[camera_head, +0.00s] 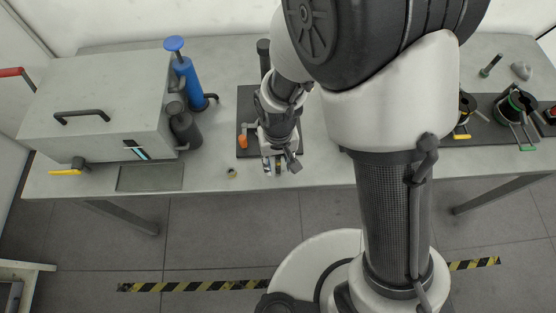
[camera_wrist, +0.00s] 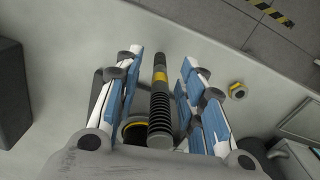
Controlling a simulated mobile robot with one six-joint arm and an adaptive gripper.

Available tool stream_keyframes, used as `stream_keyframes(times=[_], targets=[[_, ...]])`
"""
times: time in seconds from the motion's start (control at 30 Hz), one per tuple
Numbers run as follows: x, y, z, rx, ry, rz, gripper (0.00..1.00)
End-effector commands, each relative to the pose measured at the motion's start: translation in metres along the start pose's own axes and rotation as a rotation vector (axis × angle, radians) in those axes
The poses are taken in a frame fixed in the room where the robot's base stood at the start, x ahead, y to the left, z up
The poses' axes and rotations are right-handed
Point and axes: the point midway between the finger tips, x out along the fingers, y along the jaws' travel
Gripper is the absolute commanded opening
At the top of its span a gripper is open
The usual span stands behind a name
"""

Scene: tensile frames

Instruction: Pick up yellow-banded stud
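The yellow-banded stud (camera_wrist: 160,92) is a dark threaded rod with a yellow band towards its far end. In the wrist view it lies lengthwise between the two fingers of my gripper (camera_wrist: 162,60). The fingers, with blue-and-white pads, are spread, and a gap shows on each side of the stud. In the head view my gripper (camera_head: 280,164) is over the front edge of the table, in front of a dark mat. The stud is small and mostly hidden there. Its lower end in the wrist view meets a dark round part with a yellow ring (camera_wrist: 134,128), partly covered by a finger.
A small yellow-ringed nut (camera_head: 231,172) lies on the table (camera_head: 222,137) left of my gripper. A grey machine box (camera_head: 105,105) and a blue-handled pump (camera_head: 186,76) stand farther left. Dark mats with round fixtures (camera_head: 516,104) are at the right.

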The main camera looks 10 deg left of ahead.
Motion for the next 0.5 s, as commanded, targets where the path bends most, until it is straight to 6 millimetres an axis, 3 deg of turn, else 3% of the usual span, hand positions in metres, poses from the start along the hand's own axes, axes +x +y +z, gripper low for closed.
stream_keyframes(times=[0.07,0.5], targets=[[-0.0008,0.0,-0.0002,0.0,0.0,0.0,0.36],[-0.001,0.0,-0.0001,0.0,0.0,0.0,0.07]])
